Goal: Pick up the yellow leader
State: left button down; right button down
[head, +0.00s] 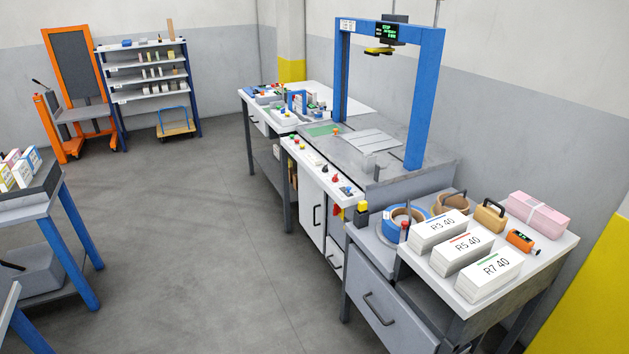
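Neither of my grippers is in view. I cannot tell for certain which thing is the yellow leader. On the left bench (38,208), small white boxes with pink, yellow and blue faces stand close together; one with yellow markings (5,180) is at the picture's left edge. A yellow piece (378,51) hangs under the machine's crossbar.
An orange lift (72,100) and shelf rack (150,85) stand at the back. The floor between is clear.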

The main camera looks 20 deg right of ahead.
aim_at(362, 206)
jog(key=z, duration=0.95)
